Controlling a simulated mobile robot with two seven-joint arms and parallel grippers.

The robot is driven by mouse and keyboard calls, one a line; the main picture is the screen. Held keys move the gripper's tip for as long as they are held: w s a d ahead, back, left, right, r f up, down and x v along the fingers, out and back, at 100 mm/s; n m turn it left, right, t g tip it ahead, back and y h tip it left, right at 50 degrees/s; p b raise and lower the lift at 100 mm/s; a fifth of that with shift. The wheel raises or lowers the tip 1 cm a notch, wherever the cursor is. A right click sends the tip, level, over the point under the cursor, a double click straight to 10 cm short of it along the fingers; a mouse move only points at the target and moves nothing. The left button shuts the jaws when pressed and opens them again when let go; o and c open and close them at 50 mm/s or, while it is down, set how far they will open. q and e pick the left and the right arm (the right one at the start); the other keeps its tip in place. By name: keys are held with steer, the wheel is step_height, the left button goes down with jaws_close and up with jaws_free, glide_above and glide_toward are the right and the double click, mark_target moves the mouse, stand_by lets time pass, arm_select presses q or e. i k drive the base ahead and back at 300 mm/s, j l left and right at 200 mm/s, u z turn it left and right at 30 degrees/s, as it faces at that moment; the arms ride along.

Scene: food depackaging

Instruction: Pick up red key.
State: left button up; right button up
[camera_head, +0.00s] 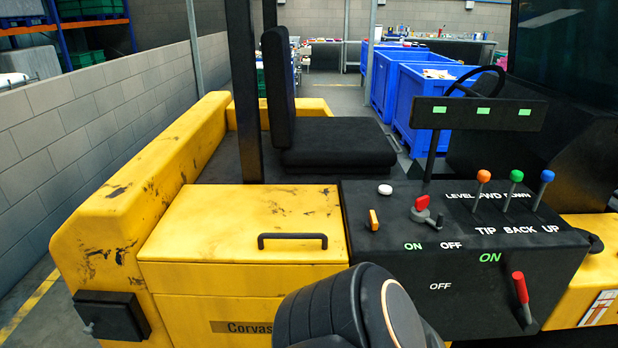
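The red key (422,203) sits on the black control panel (385,275) of the yellow forklift. It stands in a grey round switch (428,217) above the white and green OFF and ON labels. Nothing of mine touches it. A black rounded link of one of my arms rises at the bottom middle, in front of the panel's lower left part. Neither of my grippers is in view.
A yellow knob (374,220) and a white button (385,189) are left of the key. Orange, green and blue levers (516,177) stand to its right. A red-handled lever (520,288) is at lower right. A dark label bar (475,113) overhangs behind.

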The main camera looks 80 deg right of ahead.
mark_target(421, 203)
steer(key=z, duration=3)
